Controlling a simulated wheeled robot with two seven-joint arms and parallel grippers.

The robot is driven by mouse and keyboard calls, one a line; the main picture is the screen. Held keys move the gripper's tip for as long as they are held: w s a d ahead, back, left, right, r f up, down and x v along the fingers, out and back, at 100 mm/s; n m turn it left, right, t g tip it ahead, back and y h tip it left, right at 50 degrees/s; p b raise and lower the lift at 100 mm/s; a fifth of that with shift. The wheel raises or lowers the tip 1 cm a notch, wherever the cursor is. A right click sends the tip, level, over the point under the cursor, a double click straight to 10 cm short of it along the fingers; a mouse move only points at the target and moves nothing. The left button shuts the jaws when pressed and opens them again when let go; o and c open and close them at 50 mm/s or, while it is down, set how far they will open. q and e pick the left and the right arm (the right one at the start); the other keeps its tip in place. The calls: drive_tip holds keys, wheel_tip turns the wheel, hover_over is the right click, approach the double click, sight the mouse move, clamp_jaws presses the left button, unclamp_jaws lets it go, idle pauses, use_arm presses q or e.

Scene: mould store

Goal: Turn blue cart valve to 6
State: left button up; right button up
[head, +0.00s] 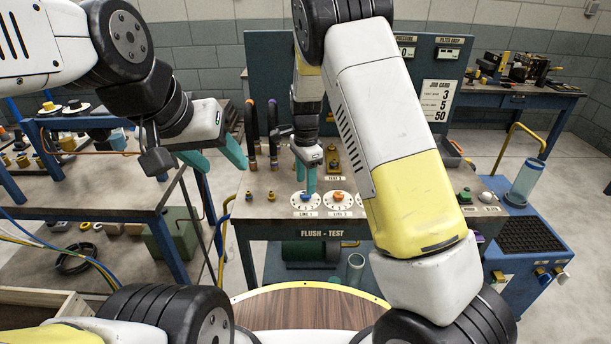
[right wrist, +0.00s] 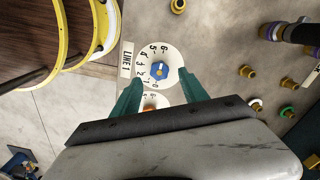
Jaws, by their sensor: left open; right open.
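A white dial (right wrist: 150,63) marked 0 to 6 and labelled LINE 1 has a blue knob (right wrist: 161,74) at its centre; I cannot tell its exact reading. My right gripper (right wrist: 161,80) is open, with one green finger on each side of this knob in the right wrist view; contact is not clear. My left gripper (head: 223,166) is open and empty, left of the bench. A blue cart (head: 540,258) with several front knobs (head: 540,272) stands at the right.
An orange knob (head: 338,196) sits on the dial beside LINE 1. Brass fittings (head: 271,196) stand left of the dials. Dark hoses (head: 272,130) rise behind them. A side table (head: 110,195) with small parts is at the left. A clear cylinder (head: 354,272) stands below the bench.

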drive_tip(key=shift+r, duration=2)
drive_tip(key=shift+r, duration=0.1)
